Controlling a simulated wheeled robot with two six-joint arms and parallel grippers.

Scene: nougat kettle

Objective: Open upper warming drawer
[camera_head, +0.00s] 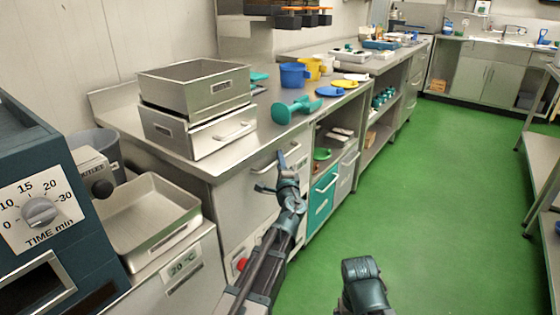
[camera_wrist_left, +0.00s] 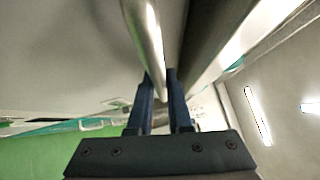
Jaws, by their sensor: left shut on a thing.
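The steel front of the upper warming drawer (camera_head: 237,200) sits under the near end of the counter. It looks closed, level with the cabinet below the worktop. A bar handle (camera_head: 262,168) runs along its top. My left gripper (camera_head: 273,174) is at the right part of this handle. In the left wrist view the bar (camera_wrist_left: 146,40) runs down between the fingers of the left gripper (camera_wrist_left: 160,80), which are shut on it. My right gripper (camera_head: 362,270) is low in the head view, away from the drawer. Its fingers cannot be made out.
Two stacked steel boxes (camera_head: 195,91) stand on the counter above. A teal drawer (camera_head: 322,198) is to the right. The green floor (camera_head: 430,200) in front is clear.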

